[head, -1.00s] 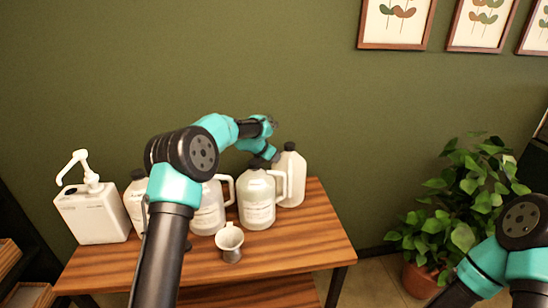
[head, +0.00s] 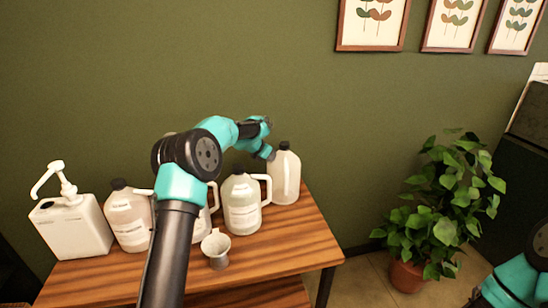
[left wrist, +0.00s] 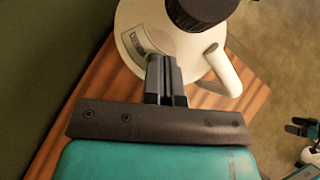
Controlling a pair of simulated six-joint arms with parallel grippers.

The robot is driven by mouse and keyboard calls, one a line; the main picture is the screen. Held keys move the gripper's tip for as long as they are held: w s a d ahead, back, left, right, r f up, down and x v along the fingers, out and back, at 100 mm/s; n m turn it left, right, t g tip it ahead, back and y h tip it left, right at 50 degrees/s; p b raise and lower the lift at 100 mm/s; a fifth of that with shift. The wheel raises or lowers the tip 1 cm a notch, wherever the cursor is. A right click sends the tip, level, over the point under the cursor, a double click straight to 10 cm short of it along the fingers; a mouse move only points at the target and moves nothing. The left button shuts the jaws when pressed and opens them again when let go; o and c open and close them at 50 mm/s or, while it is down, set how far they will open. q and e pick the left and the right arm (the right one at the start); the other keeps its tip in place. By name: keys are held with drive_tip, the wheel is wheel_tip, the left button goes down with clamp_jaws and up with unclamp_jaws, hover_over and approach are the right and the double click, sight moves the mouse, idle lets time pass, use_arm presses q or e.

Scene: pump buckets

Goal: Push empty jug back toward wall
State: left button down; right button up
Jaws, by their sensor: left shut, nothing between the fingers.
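Several white jugs with black caps stand on the wooden table (head: 277,247); I cannot tell which is empty. The rightmost jug (head: 286,178) stands upright at the back right, close to the wall. A front jug (head: 242,208) stands left of it, with its handle to the right. My left gripper (head: 268,155) is shut and empty beside the rightmost jug's upper left side. In the left wrist view its fingers (left wrist: 163,72) reach the shoulder of a white jug (left wrist: 150,28); contact is unclear. My right arm is at the lower right; its gripper is not clear.
A white pump bottle (head: 70,228) and another jug (head: 128,217) stand at the left. My left arm hides part of a middle jug. A potted plant (head: 440,215) stands right of the table.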

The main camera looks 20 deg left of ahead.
use_arm(q)
drive_tip(key=v, duration=1)
drive_tip(key=shift+d, duration=0.1)
idle(0.4)
